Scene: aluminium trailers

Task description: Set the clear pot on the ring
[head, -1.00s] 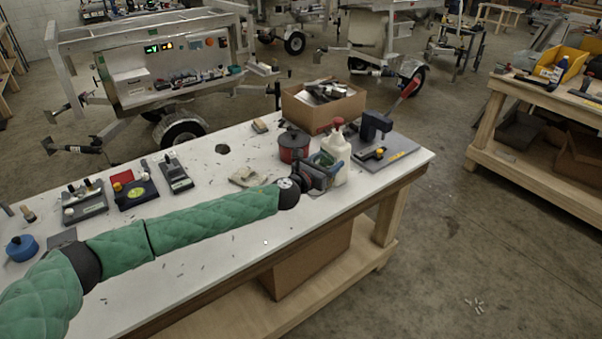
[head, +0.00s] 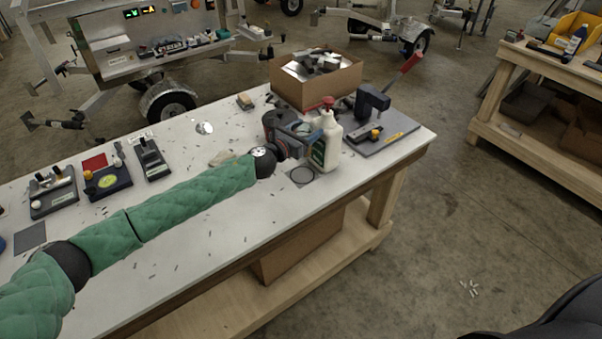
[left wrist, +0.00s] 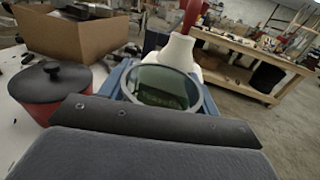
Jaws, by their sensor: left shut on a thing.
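The clear pot (left wrist: 162,88), a round glass vessel with a pale rim, sits between the blue fingers of my left gripper in the left wrist view. My left gripper (head: 303,133) is shut on it above the right part of the white table; in the head view the pot is hard to make out there. The ring is not seen in the left wrist view, where my own wrist covers the foreground. My right gripper is not in view.
A white bottle (head: 326,148) with a red top stands close beside the gripper. A red pot with dark lid (left wrist: 50,92) is on its other side. A cardboard box (head: 312,87) and a grey board with a dark tool (head: 375,138) lie beyond.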

